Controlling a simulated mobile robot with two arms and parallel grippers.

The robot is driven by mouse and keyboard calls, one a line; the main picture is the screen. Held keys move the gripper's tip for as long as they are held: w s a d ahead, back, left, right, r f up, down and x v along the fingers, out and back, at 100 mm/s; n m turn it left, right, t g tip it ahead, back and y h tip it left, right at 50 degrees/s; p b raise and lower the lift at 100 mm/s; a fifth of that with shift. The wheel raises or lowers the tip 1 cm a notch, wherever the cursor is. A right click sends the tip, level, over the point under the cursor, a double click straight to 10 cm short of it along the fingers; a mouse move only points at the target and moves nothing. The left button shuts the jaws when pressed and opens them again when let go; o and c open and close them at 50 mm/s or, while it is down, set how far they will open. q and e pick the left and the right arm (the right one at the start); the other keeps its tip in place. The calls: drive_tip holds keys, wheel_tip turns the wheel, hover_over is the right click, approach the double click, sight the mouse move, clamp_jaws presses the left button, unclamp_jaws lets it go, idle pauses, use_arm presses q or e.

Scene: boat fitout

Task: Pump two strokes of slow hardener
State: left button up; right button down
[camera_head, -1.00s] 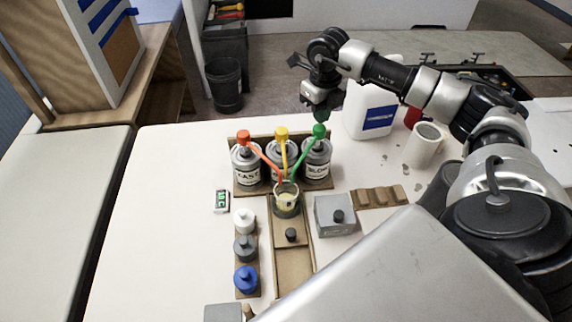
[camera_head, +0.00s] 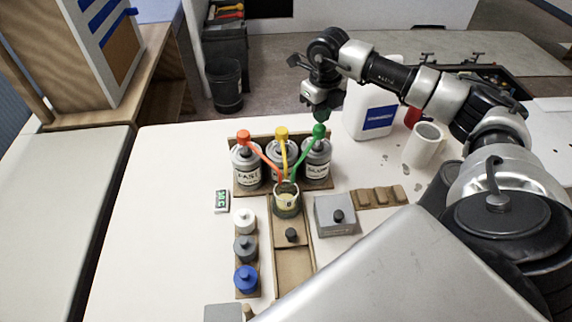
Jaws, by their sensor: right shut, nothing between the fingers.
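The SLOW can (camera_head: 317,162) stands at the right end of a row of three cans, with a green pump head (camera_head: 319,131) and a spout slanting down left towards the cup. The mixing cup (camera_head: 287,202) stands in front of the cans, below the spout tips, with pale yellow contents. My right gripper (camera_head: 322,115) is shut and empty, directly above the green pump head; I cannot tell whether its tips touch it. The FAST can (camera_head: 246,168) has a red pump head (camera_head: 243,135). The middle can (camera_head: 281,148) has a yellow one (camera_head: 281,132). My left gripper is not in view.
A white jug (camera_head: 372,112) stands behind my right gripper, and a white cylinder (camera_head: 423,147) to its right. A grey box (camera_head: 335,216) with a dark knob, a small green display (camera_head: 222,201) and lidded pots (camera_head: 246,279) surround the cup. The table's left part is clear.

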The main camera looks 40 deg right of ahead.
sight(320, 127)
drive_tip(key=shift+f, duration=0.1)
idle(0.3)
drive_tip(key=shift+f+b, duration=1.65)
drive_tip(key=shift+f, duration=0.75)
drive_tip(key=shift+r, duration=0.15)
drive_tip(key=shift+r+p, duration=1.8)
drive_tip(key=shift+r, duration=0.55)
drive_tip(key=shift+f, duration=0.15)
